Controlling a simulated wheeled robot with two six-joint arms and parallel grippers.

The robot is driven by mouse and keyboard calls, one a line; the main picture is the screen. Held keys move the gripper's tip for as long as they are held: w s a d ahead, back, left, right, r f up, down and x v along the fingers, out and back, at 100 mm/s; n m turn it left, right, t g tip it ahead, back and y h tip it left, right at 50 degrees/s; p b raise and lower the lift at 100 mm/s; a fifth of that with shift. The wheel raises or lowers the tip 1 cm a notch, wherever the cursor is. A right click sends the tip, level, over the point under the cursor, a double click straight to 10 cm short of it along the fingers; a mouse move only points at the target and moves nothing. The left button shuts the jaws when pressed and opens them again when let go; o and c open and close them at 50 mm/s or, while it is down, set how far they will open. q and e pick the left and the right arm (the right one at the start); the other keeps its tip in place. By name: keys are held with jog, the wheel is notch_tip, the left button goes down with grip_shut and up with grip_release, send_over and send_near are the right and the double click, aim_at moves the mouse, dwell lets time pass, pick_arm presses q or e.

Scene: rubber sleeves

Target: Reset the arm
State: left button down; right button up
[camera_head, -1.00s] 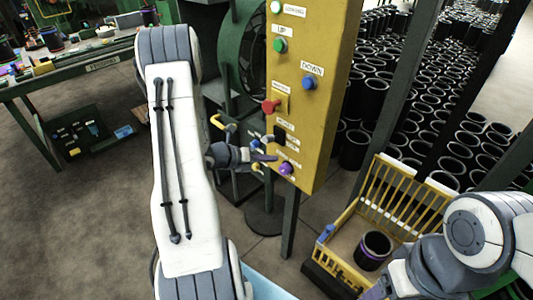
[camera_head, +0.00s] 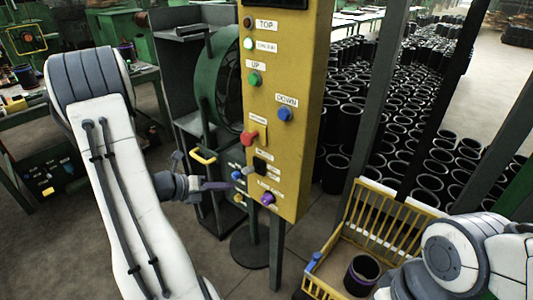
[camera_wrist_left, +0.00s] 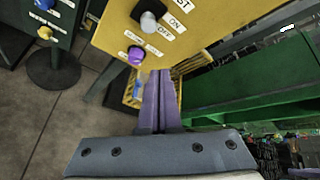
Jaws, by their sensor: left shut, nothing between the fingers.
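My left arm comes in from the left in the head view. Its gripper (camera_head: 226,186) is shut and empty, just left of the lower part of the yellow control panel (camera_head: 288,150), and it looks apart from it. In the left wrist view the two purple fingers (camera_wrist_left: 158,78) lie together, with the purple knob (camera_wrist_left: 136,56) and the ON/OFF switch (camera_wrist_left: 149,22) beyond them. My right arm (camera_head: 455,250) is at the lower right; its fingers are not visible.
A yellow wire basket (camera_head: 395,222) holds a black sleeve (camera_head: 361,275) near my right arm. Many black sleeves (camera_head: 425,130) stand on the floor behind. A green round machine (camera_head: 218,85) stands behind the panel. Open floor lies below the left gripper.

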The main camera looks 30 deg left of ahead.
pick_arm(q)
jog(key=s+d+r+m+g+h, duration=0.25)
jog(key=d+m+g, duration=0.25)
jog(key=d+m, duration=0.65)
jog(key=s+d+r+m+g+h, duration=0.1)
jog(key=s+d+m+g, duration=0.3)
jog(key=d+m, duration=0.75)
jog(key=s+d+r+m+g+y, duration=0.1)
jog(key=s+d+m+y, duration=0.3)
jog(key=m, duration=0.8)
jog(key=s+d+r+m+g+y, duration=0.1)
jog(key=s+d+m+y, duration=0.3)
jog(key=s+m, duration=0.5)
jog(key=d+r+m, duration=0.1)
jog(key=d+m, duration=0.1)
jog(key=m, duration=0.2)
jog(key=shift+d, duration=0.15)
